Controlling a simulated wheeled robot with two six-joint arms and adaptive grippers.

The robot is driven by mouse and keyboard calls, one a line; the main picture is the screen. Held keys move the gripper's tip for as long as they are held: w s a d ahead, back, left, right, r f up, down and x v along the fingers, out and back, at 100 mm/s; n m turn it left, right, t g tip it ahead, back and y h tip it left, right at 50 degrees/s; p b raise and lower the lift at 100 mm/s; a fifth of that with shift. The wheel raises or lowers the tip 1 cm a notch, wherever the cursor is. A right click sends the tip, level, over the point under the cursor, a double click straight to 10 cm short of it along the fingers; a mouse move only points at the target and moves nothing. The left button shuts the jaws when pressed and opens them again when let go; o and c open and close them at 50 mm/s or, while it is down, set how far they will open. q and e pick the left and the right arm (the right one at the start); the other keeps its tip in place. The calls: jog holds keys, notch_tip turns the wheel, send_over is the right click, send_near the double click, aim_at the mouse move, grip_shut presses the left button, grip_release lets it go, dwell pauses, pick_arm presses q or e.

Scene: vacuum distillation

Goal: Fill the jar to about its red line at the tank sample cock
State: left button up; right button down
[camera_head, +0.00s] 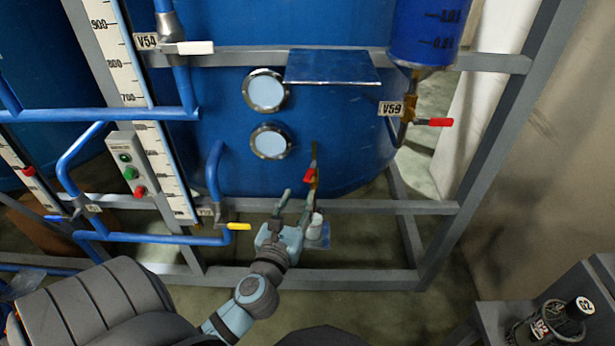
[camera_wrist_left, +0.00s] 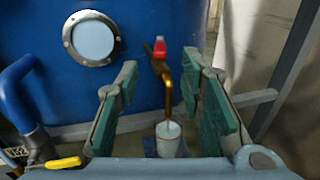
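The tank sample cock (camera_head: 314,160) is a brass pipe with a red handle (camera_head: 309,175) on the front of the blue tank. In the left wrist view the brass spout (camera_wrist_left: 167,92) points down and the red handle (camera_wrist_left: 160,47) stands above it. The small whitish jar (camera_head: 316,222) stands upright under the spout, and also shows in the left wrist view (camera_wrist_left: 168,140). Its red line and fill level cannot be made out. My left gripper (camera_head: 297,202) is open and empty, its fingers apart on either side of the cock. My right gripper is out of view.
The jar stands on a small blue support (camera_head: 318,240) by the lower frame rail (camera_head: 360,207). A yellow-handled valve (camera_head: 238,226) is left of my gripper. Valve V59 (camera_head: 430,122) with a red handle hangs at upper right. A dark holder (camera_head: 545,325) is at lower right.

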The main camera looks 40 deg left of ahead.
aim_at(306, 182)
pick_arm(q)
jog(key=x, duration=0.9)
jog(key=shift+w+a+f+b, duration=0.1)
jog(key=shift+w+b, duration=0.15)
jog(key=shift+b, duration=0.1)
jog(key=shift+c, duration=0.6)
grip_shut()
